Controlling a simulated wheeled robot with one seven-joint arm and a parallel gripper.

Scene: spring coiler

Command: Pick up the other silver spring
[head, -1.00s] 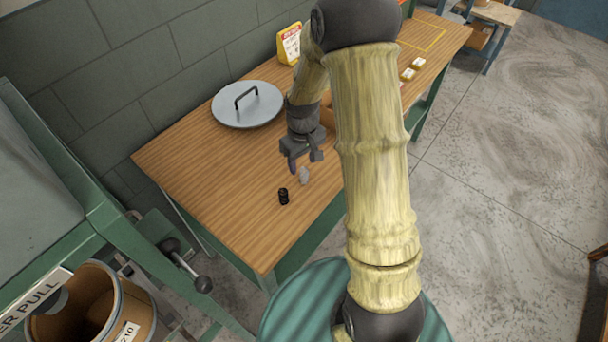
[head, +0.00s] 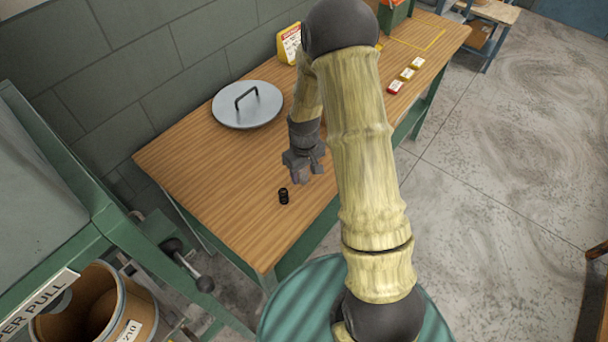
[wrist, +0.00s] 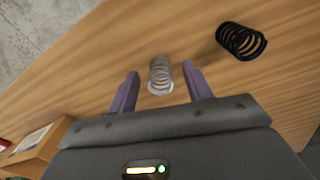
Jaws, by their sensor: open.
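A silver spring (wrist: 160,75) stands on the wooden bench between the two purple fingers of my gripper (wrist: 160,88) in the wrist view. The fingers are open, one on each side of it, with a gap on both sides. In the head view my gripper (head: 302,178) is low over the bench and hides the silver spring. A black spring (wrist: 241,41) lies to the right of the silver one in the wrist view. It also shows in the head view (head: 284,196), just below and left of my gripper.
The wooden bench (head: 200,165) has free room left of the gripper. A round grey lid with a handle (head: 248,105) lies at the back.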

